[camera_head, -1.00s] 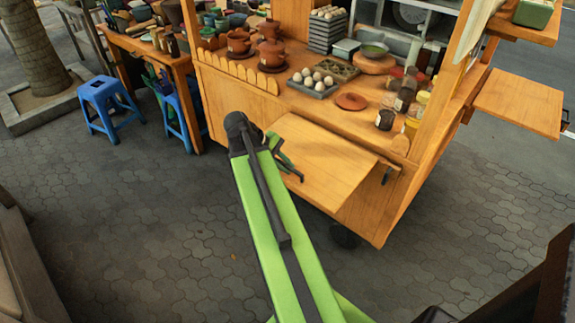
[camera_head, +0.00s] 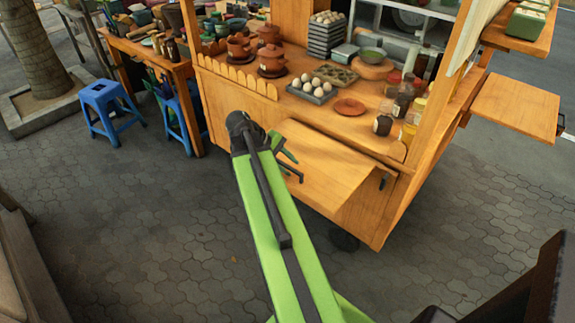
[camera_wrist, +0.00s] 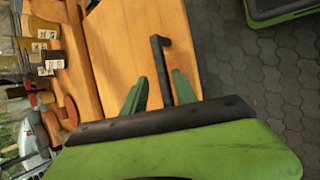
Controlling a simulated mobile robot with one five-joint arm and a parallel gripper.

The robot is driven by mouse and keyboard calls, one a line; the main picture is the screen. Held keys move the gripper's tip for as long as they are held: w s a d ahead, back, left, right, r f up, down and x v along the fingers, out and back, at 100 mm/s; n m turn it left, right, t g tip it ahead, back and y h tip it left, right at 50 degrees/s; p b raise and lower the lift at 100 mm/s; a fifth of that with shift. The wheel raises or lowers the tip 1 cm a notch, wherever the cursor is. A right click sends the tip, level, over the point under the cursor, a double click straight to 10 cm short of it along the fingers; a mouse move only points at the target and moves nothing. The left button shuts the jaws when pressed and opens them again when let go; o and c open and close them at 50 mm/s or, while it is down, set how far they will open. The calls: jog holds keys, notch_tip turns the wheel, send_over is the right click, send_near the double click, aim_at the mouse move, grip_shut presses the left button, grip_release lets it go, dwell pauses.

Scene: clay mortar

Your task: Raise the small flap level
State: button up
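The small wooden flap (camera_head: 325,165) slopes down and outward from the front edge of the food cart's counter. It also shows in the wrist view (camera_wrist: 130,45) as a plain wooden board. A black bent bar (camera_wrist: 160,65) shows near its edge there. My gripper (camera_head: 299,168) is at the left part of the flap, with its dark green fingers apart. In the wrist view my gripper (camera_wrist: 160,80) has a finger to each side of the black bar. I cannot tell whether the fingers touch the bar or the flap.
The counter above holds a tray of eggs (camera_head: 312,91), a terracotta lid (camera_head: 350,107), jars (camera_head: 383,125) and clay pots (camera_head: 271,59). A level side shelf (camera_head: 517,106) juts out at right. Blue stools (camera_head: 108,105) stand at left. The paving (camera_head: 140,220) in front is clear.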

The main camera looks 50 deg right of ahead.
jog(key=shift+w+a, duration=0.1)
jog(key=p+v, duration=1.4)
jog(key=v, duration=0.3)
jog(key=shift+r, duration=0.15)
jog(key=shift+w, duration=0.1)
jog(key=w+a+f+t+y, duration=0.1)
jog(key=a+y, duration=0.1)
jog(key=a, duration=0.8)
jog(key=w+a+f+t+y, duration=0.2)
jog(key=a, duration=0.9)
jog(key=w+a+f+n+t+y, duration=0.1)
jog(key=w+a, duration=0.1)
jog(key=a, duration=0.9)
jog(key=shift+w+f+t+y, duration=0.2)
jog(key=shift+f+t+y, duration=0.1)
jog(key=shift+f+y, duration=0.1)
jog(key=shift+a, duration=0.1)
